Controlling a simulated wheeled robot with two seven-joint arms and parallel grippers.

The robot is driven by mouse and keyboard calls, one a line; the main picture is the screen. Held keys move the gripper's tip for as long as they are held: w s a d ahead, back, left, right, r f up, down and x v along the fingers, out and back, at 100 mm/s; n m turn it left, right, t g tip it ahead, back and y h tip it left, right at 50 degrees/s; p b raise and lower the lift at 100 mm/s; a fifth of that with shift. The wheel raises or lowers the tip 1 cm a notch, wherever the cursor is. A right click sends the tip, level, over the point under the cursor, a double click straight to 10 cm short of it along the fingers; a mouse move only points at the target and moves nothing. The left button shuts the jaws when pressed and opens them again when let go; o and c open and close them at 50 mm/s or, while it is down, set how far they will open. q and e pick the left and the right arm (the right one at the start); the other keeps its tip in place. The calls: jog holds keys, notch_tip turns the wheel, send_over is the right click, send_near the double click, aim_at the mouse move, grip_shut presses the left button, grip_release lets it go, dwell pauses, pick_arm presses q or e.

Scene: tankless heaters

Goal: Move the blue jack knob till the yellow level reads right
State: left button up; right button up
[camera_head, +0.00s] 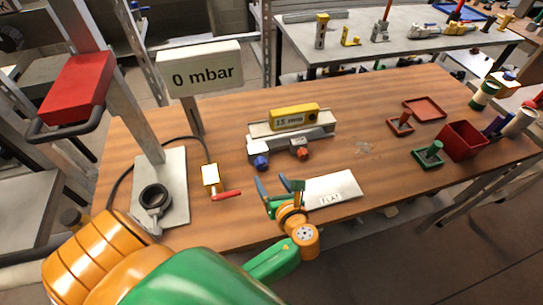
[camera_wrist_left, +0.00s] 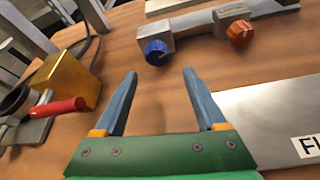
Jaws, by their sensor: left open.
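The blue jack knob (camera_head: 261,162) sits at the front left of a grey metal jack base (camera_head: 290,146) on the wooden table. It also shows in the left wrist view (camera_wrist_left: 156,52), beyond my fingertips. The yellow level (camera_head: 294,116) lies on top of the jack plate; its face reads what looks like "15 mm/m", small and hard to read. My left gripper (camera_head: 279,185) is open and empty, in front of the blue knob and apart from it. In the left wrist view its two blue-grey fingers (camera_wrist_left: 160,80) point toward the knob. My right gripper is not in view.
An orange-red knob (camera_head: 301,152) is right of the blue one. A plate marked "FLAT" (camera_head: 333,188) lies right of my gripper. A yellow valve block (camera_head: 211,176) with red handle is to the left. A "0 mbar" display (camera_head: 201,70) stands behind. Red and green trays are right.

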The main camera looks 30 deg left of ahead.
aim_at(261, 165)
pick_arm(q)
jog(key=shift+s+a+r+n+t+h+p, duration=0.2)
jog(key=shift+s+a+r+n+t+h, duration=0.1)
jog(key=shift+r, duration=0.1)
jog(key=shift+s+a+r+n+t+h+p, duration=0.2)
jog(key=shift+r+n, duration=0.1)
jog(key=shift+r, duration=0.1)
jog(key=shift+w+a+t, duration=0.1)
jog(key=shift+a+t, duration=0.2)
jog(key=shift+a, duration=0.1)
jog(key=shift+h, duration=0.3)
jog(key=x, duration=0.6)
jog(key=shift+w+a+f+b, duration=0.1)
jog(key=shift+w+f+b, duration=0.2)
jog(key=shift+f+b, duration=0.1)
jog(key=shift+s+r, duration=0.15)
jog(key=shift+c, duration=1)
grip_shut()
